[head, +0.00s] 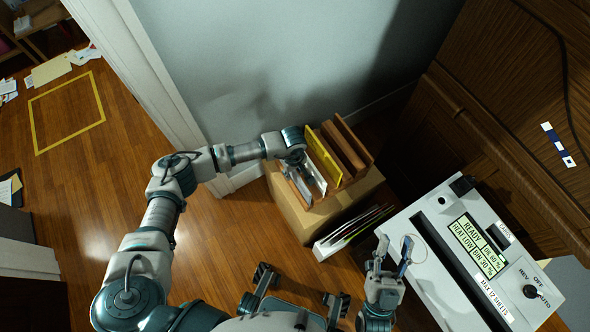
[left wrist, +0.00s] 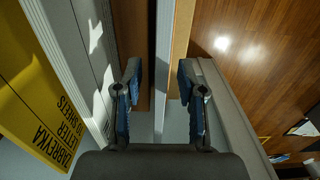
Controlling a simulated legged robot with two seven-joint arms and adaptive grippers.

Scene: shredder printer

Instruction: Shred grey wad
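The shredder (head: 395,229) is a white machine at the right of the head view, with a long dark slot and a lit display reading READY. My left gripper (head: 298,170) is at a wooden rack (head: 345,143). Grey upright pieces (head: 313,178) stand in the rack; I cannot tell which is the grey wad. In the left wrist view my left gripper (left wrist: 160,85) is open, with a thin grey edge (left wrist: 163,55) between its fingers, apart from both. My right gripper (head: 393,248) looks open, beside the shredder's left edge; a thin ring (head: 421,250) shows beside it.
The rack stands on a cardboard box (head: 290,215) against the wall. A yellow folder (head: 322,160) is in the rack, also seen in the left wrist view (left wrist: 30,90). A white bin of papers (head: 335,247) is between box and shredder. Wooden furniture (head: 510,110) rises behind the shredder.

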